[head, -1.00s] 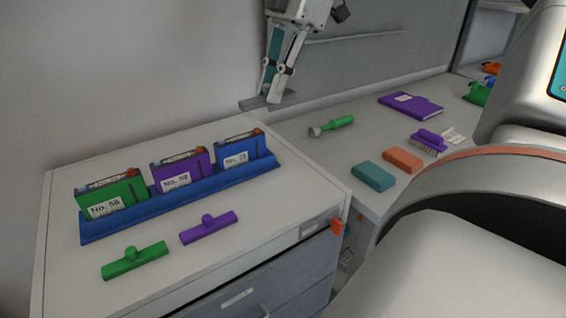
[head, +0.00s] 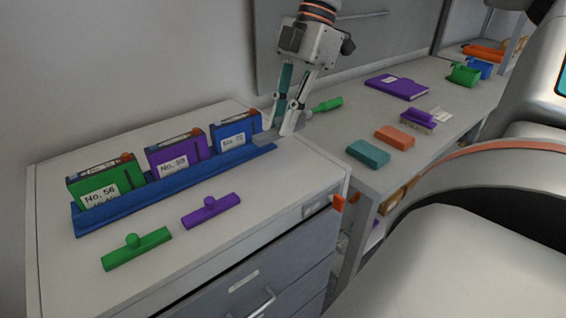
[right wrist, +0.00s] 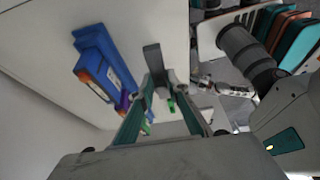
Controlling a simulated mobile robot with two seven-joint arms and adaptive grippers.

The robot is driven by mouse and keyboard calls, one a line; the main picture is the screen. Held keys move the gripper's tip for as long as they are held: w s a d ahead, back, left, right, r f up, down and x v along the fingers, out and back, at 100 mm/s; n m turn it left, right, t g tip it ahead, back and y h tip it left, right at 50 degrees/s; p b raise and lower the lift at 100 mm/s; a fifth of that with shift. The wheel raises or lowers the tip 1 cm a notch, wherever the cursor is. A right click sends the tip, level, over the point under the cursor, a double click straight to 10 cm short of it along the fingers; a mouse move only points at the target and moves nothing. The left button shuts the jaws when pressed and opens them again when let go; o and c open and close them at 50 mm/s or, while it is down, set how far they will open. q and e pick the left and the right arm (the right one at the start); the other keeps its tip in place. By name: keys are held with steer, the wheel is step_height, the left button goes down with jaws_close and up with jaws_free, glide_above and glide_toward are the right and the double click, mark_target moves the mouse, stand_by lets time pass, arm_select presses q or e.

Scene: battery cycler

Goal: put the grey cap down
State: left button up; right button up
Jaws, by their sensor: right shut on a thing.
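My right gripper (head: 284,131) is shut on the grey cap (head: 267,138), a bar-shaped piece held low above the right end of the blue rack (head: 110,211). The cap also shows in the right wrist view (right wrist: 152,58), between the fingertips. I cannot tell whether it touches the cabinet top. A green cap (head: 137,250) and a purple cap (head: 211,212) lie on the cabinet top in front of the rack. My left gripper is not in view.
The rack holds a green pack (head: 125,188), a purple pack (head: 176,155) and a blue pack (head: 236,134). The cabinet top (head: 270,195) is clear at its front right.

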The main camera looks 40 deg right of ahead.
mark_target(278, 179)
step_height(278, 179, down, 10)
steer(key=shift+f, duration=0.2)
stand_by(0.3)
steer(key=shift+f, duration=0.1)
steer(key=shift+f, duration=0.15)
steer(key=o, duration=0.8)
steer(key=shift+r, duration=0.3)
steer(key=v, duration=1.2)
steer(key=shift+p, duration=0.35)
